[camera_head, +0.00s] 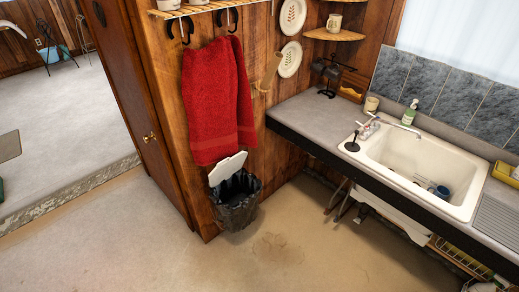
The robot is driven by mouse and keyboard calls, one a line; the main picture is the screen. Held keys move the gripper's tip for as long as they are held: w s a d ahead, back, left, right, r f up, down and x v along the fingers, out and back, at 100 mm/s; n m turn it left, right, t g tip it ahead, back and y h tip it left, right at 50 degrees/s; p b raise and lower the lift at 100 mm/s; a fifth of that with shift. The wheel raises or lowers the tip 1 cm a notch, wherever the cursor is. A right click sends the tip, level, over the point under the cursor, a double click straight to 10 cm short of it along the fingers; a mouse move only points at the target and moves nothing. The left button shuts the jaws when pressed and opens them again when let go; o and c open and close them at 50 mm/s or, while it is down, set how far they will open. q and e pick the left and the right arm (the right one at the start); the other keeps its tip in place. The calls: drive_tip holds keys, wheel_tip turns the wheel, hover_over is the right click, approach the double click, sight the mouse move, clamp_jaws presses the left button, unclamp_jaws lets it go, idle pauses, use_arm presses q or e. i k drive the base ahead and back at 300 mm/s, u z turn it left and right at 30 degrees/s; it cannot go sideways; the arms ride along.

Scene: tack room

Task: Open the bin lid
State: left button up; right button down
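The bin (237,203) is a small dark bin with a black bag in it, standing on the floor against the wooden panel below a red towel. Its white lid (227,169) is tilted up at the rear left of the rim, and the bin's mouth shows open. The lid's upper edge is close to the towel's lower edge; I cannot tell if they touch. Neither of my grippers is in view.
The red towel (217,100) hangs from a hook above the bin. A grey counter (302,113) with a white sink (420,165) runs along the right. Brown floor (130,240) in front of the bin is clear. A wooden door (140,100) stands left.

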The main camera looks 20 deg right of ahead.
sight(222, 171)
drive_tip(key=z, duration=0.3)
drive_tip(key=i, duration=1.5)
drive_tip(key=u, duration=0.75)
